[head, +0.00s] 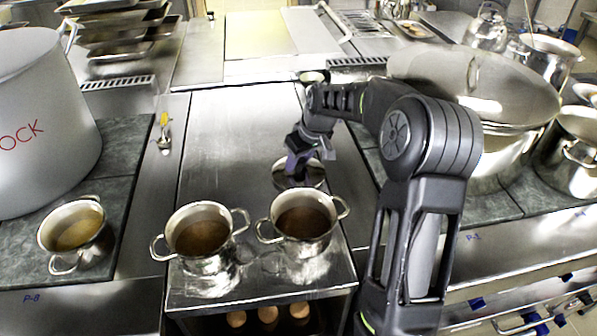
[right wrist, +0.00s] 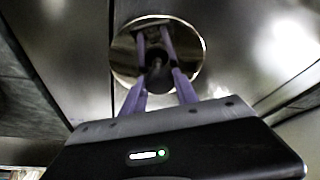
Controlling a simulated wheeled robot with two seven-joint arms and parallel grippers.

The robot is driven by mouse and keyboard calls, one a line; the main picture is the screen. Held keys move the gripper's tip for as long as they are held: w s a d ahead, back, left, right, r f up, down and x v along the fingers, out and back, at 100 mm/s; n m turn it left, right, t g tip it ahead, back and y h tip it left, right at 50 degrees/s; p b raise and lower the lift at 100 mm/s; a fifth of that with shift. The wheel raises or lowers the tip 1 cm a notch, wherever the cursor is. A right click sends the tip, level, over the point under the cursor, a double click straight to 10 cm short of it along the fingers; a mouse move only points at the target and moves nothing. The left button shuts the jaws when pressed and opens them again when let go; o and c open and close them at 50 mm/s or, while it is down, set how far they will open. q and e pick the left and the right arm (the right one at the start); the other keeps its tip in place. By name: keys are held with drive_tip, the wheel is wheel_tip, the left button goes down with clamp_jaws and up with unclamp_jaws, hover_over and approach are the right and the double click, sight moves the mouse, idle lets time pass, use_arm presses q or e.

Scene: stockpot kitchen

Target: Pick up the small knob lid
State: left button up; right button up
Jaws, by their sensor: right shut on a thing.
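The small knob lid (head: 314,174) is a round, shiny metal disc on or just above the steel counter, behind the two middle pots. It also shows in the right wrist view (right wrist: 124,62), with its knob in the middle. My right gripper (head: 297,172) points down at it, its purple fingers shut on the knob. In the right wrist view, the fingers (right wrist: 157,64) stand on both sides of the knob. I cannot tell whether the lid touches the counter. My left gripper is not in view.
Two small pots of brown liquid (head: 200,262) (head: 303,247) stand at the counter's front. A third pot (head: 74,258) is at left, by a big stockpot (head: 60,90). A large lidded pot (head: 500,160) stands right of my arm. The steel counter (head: 225,140) left of the lid is clear.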

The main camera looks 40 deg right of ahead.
drive_tip(key=shift+r, duration=0.1)
clamp_jaws()
wheel_tip(320, 180, up, 10)
drive_tip(key=shift+f+b, duration=0.1)
drive_tip(key=shift+b, duration=0.2)
idle(0.6)
